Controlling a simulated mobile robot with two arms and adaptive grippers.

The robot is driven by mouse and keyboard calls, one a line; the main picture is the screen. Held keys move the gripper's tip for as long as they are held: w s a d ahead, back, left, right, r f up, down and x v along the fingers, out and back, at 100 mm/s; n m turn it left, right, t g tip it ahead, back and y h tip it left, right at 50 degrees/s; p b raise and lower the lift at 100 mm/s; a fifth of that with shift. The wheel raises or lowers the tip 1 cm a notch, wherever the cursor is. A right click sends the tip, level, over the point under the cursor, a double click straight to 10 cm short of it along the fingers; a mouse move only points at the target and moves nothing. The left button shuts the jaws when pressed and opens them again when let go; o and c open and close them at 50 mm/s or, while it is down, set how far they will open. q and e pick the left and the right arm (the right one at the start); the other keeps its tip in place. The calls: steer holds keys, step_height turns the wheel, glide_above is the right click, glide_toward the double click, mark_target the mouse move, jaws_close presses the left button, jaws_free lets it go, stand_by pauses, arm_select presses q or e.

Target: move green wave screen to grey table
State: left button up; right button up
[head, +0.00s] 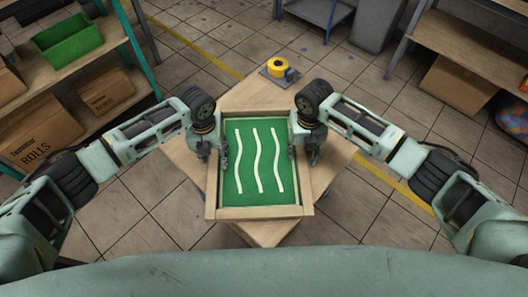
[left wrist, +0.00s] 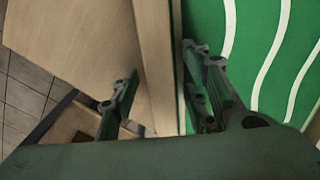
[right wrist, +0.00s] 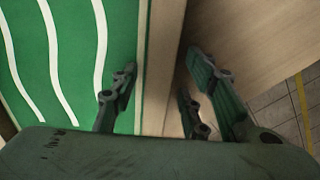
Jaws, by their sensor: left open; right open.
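The green wave screen (head: 247,165) is a wood-framed green panel with three white wavy lines, lying on a small wooden table (head: 330,165). My left gripper (head: 214,158) is at the screen's left frame side. In the left wrist view its open fingers (left wrist: 160,105) straddle the wooden frame. My right gripper (head: 303,153) is at the right frame side. In the right wrist view its open fingers (right wrist: 165,100) straddle that side. I cannot tell whether the fingers touch the frame. I cannot make out a grey table for certain.
A yellow tape roll (head: 278,67) sits on a dark holder at the table's far corner. A left shelf bears a green bin (head: 70,40) and cardboard boxes (head: 38,128). A right shelf (head: 470,55) has a box (head: 460,85) below. Tiled floor lies open around the table.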

steer(key=shift+r, duration=0.1)
arm_select(q)
step_height(320, 180, up, 12)
arm_select(e)
step_height(320, 180, up, 12)
stand_by(0.7)
stand_by(0.5)
